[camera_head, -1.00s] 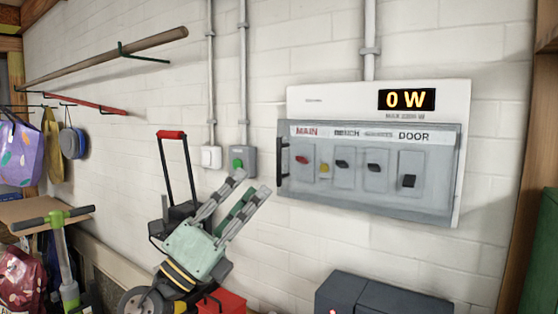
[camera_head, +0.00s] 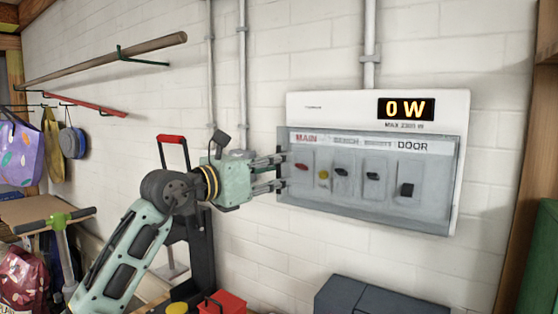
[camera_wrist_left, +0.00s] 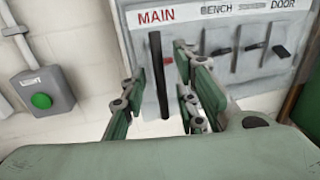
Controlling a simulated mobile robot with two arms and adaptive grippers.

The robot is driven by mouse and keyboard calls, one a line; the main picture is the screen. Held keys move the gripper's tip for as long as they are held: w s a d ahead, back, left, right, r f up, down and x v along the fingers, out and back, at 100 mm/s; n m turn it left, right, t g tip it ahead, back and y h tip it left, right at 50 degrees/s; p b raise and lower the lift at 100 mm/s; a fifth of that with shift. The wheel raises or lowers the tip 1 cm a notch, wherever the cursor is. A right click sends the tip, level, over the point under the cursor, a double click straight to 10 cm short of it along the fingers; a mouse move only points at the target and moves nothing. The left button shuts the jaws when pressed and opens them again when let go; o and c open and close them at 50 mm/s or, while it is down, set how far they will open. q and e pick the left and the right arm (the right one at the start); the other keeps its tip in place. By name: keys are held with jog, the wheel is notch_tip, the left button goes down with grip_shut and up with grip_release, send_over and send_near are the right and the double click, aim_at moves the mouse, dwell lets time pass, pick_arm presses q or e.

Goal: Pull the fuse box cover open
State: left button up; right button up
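The fuse box (camera_head: 330,106) is on the white wall, with a lit "0 W" display. Its grey see-through cover (camera_head: 350,208) lies closed over a row of switches. The cover's upright black handle is at its left edge, hidden by my fingers in the head view. My left gripper (camera_head: 283,172) is at that edge. In the left wrist view, the handle (camera_wrist_left: 158,75) stands between the parted fingers of my left gripper (camera_wrist_left: 160,88), with gaps visible beside it. Whether a finger touches it I cannot tell. My right gripper is not in view.
A green button box (camera_wrist_left: 42,92) is on the wall left of the fuse box. A dark grey case (camera_head: 385,298) stands below the fuse box. A red box (camera_head: 222,302) and a red-handled hand truck (camera_head: 172,138) are near my left arm. Wooden posts stand at right.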

pick_arm(q)
jog(key=shift+w+d, duration=0.5)
jog(key=shift+d, duration=0.05)
grip_shut()
